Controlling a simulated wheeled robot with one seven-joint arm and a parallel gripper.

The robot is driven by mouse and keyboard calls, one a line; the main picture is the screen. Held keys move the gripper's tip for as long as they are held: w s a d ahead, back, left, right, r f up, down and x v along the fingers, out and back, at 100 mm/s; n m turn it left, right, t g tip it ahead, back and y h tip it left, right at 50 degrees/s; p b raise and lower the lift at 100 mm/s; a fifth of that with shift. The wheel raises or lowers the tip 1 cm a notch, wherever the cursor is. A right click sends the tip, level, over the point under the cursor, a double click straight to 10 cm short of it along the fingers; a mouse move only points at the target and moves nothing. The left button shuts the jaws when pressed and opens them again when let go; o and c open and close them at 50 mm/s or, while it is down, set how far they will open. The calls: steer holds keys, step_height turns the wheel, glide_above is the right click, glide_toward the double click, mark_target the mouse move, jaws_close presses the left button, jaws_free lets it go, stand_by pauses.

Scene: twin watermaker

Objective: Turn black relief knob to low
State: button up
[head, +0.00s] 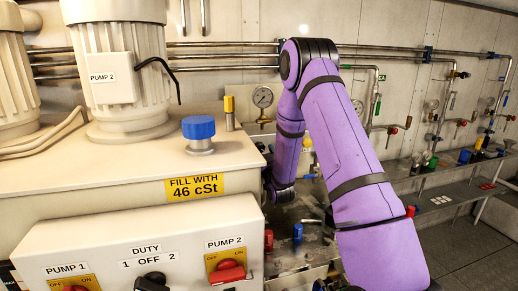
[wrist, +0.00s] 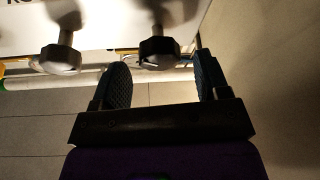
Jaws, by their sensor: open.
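In the wrist view, my gripper (wrist: 163,62) is open, with its two dark ridged fingers apart. In the head view my purple arm reaches down past the tank's right side, and the gripper and this knob are hidden or cannot be made out.
A paler metallic knob (wrist: 62,57) stands left of the dark one. In the head view, a white pump control box (head: 140,245) and a cream tank (head: 100,165) with a blue cap (head: 199,129) stand left of my arm. A pressure gauge (head: 263,97) hangs behind.

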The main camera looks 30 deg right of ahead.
mark_target(260, 149)
steer(key=shift+x, duration=1.6)
steer(key=c, duration=0.9)
steer(key=shift+c, duration=0.2)
steer(key=shift+n, duration=0.3)
